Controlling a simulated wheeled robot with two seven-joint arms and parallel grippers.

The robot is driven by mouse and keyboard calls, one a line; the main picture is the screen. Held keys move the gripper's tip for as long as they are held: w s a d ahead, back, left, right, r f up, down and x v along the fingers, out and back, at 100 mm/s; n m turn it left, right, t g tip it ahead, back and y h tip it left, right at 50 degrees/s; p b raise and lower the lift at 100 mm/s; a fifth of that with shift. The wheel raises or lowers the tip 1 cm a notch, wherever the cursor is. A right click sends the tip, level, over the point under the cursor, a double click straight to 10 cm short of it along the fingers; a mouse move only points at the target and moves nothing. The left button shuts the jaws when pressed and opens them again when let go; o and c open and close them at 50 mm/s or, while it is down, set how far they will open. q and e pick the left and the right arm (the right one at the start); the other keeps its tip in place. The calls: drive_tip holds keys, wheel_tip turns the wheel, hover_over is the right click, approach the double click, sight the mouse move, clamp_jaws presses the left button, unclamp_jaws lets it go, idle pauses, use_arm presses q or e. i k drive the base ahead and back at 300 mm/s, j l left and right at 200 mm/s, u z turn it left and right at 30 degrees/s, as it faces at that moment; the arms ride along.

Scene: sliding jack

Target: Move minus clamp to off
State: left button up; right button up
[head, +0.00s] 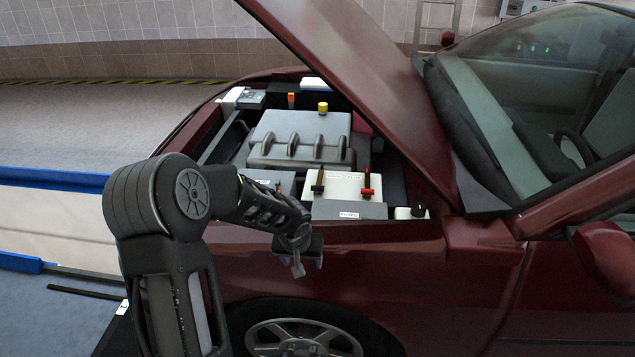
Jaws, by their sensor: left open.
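The battery (343,184) is a white-topped box in the near part of the open engine bay, with a grey labelled front. A black clamp with a yellowish upright part (319,181) sits on its left side; I take this as the minus clamp. A red clamp (367,186) with a dark upright part sits on its right side. My left gripper (298,262) is open and empty, pointing down beside the fender, nearer than the battery and below and left of the black clamp. It touches neither clamp. My right gripper is out of view.
The raised hood (365,85) slants over the bay's right side. The grey engine cover (300,137) lies behind the battery. A yellow cap (323,106) and an orange handle (291,100) stand farther back. The red fender (390,270) is between me and the bay.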

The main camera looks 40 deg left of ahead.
sight(318, 188)
drive_tip(key=i+j, duration=0.95)
drive_tip(key=i, duration=0.15)
